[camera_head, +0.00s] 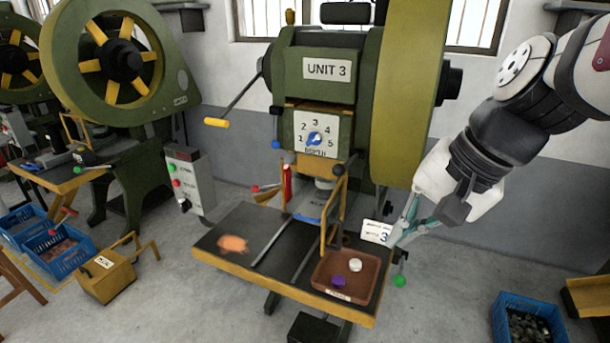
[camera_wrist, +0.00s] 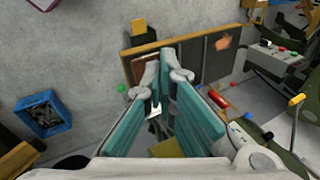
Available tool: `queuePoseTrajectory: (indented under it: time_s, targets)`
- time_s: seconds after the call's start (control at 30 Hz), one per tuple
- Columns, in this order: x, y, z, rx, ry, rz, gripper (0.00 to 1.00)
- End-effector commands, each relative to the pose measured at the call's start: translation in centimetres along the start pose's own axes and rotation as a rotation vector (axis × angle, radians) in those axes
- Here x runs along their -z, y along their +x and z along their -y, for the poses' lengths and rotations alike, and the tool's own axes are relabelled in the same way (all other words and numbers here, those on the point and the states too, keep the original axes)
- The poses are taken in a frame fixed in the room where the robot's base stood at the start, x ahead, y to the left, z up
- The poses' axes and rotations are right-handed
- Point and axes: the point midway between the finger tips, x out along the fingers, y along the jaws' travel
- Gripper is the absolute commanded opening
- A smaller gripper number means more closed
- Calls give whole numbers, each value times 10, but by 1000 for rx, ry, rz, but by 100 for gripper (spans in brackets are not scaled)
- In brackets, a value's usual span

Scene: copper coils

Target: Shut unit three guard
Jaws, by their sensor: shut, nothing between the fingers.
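The press labelled UNIT 3 (camera_head: 328,69) stands in the middle of the head view. Its yellow-framed guard (camera_head: 343,203) stands upright and nearly edge-on, swung out over the right half of the press table (camera_head: 223,240), so the die area behind shows at its left. My gripper (camera_head: 394,240) is at the right end of the table, right of the guard and apart from it. Its teal fingers (camera_wrist: 166,75) show large in the wrist view, shut and empty. They hide part of the press there, and I cannot make out the guard clearly.
A brown tray (camera_head: 320,281) with a white and a purple piece lies on the table's right part. A small number 3 card (camera_head: 377,232) is beside my fingers. A green-knobbed lever (camera_head: 400,281) hangs below. A blue crate (camera_head: 498,325) stands on the floor at right.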

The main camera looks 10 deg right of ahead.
Motion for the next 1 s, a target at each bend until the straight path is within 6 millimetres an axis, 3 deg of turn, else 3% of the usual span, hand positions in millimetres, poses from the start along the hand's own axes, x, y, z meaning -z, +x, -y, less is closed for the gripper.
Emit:
queuePoseTrajectory:
  time_s: [0.03,0.3,0.6,0.8,1.0]
  targets:
    - [19,23,3,15,103,36,0]
    - [110,110,13,114,675,184,0]
    - [218,216,-15,201,1283,293,0]
    - [260,259,-38,239,1525,322,0]
    - [270,272,-43,251,1585,328,0]
